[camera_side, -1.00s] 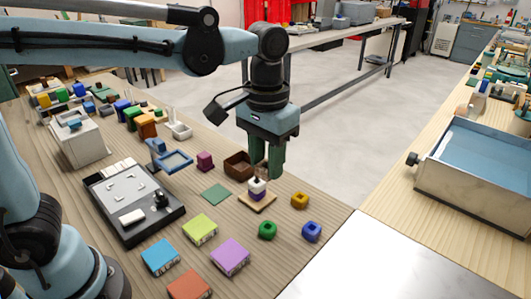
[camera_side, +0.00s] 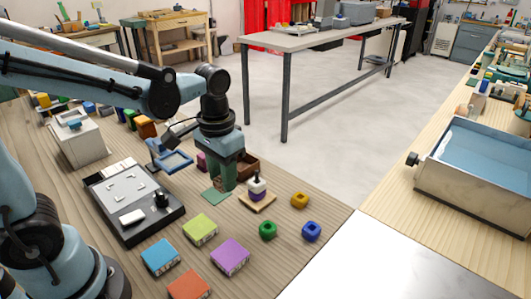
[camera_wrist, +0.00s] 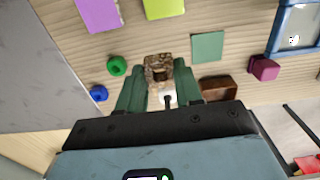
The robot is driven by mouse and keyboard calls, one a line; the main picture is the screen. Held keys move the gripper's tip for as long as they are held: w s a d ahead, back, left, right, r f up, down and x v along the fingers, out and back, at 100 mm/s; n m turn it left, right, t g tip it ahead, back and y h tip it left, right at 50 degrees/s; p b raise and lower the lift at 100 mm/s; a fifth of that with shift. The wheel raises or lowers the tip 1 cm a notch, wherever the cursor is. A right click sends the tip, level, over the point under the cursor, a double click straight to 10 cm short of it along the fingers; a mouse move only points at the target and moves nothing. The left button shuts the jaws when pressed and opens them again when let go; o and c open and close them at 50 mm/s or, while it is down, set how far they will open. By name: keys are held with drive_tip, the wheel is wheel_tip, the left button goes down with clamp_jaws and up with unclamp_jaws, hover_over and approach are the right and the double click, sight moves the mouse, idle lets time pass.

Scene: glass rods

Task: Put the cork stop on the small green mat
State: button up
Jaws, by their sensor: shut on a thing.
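My gripper (camera_side: 222,185) is shut on the cork stop (camera_wrist: 158,68), a brown speckled block between the green fingertips in the wrist view. In the side view a little of the cork stop (camera_side: 220,182) shows between the fingers. The small green mat (camera_side: 215,195) lies flat on the table, just in front of and below the fingers in the side view. In the wrist view the mat (camera_wrist: 207,47) is bare and lies to the right of the cork stop, which appears held above the table.
A brown open box (camera_side: 246,166) and a magenta block (camera_wrist: 264,68) are close by. A dark tray (camera_side: 130,205) lies left. Green (camera_side: 267,230) and blue (camera_side: 311,231) pieces lie at the front right.

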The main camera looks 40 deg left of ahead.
hover_over(216, 193)
wheel_tip(216, 193, down, 6)
drive_tip(key=shift+r, duration=0.25)
drive_tip(key=shift+f, duration=2)
drive_tip(key=shift+f, duration=0.2)
drive_tip(key=o, duration=1)
drive_tip(key=shift+r, duration=0.15)
wheel_tip(216, 193, up, 12)
drive_tip(key=shift+s+d+r+t, duration=0.25)
drive_tip(key=shift+s+d+t, duration=1.3)
drive_tip(key=shift+t, duration=0.25)
drive_tip(key=shift+s+d+r+t, duration=0.2)
drive_tip(key=shift+s+d+t, duration=1.35)
drive_tip(key=shift+t, duration=0.25)
